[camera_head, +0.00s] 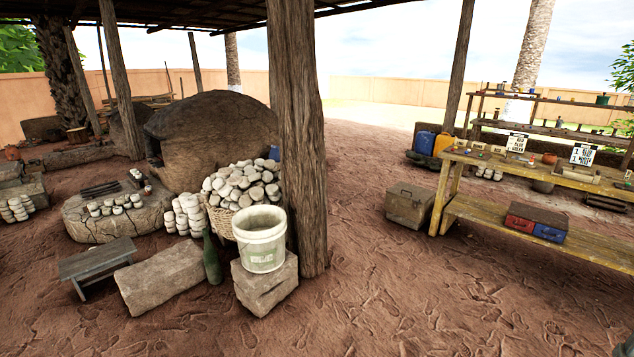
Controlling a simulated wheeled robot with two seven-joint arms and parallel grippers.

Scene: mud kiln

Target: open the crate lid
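A brown-grey box-like crate (410,204) stands on the ground at the left end of the long wooden table. Its top looks closed, and a small dark handle shows on it. A lower box (537,222) with a brown top and red and blue front parts sits on the bench in front of the table. I cannot tell for sure which of the two is the task's crate. Neither of my grippers can be made out in the head view.
The wooden table (470,158) and its bench (480,213) stand at the right. A thick post (297,140), a white bucket (260,238) on a stone block (264,285), and a small stool (97,262) stand at the left. The middle ground is open.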

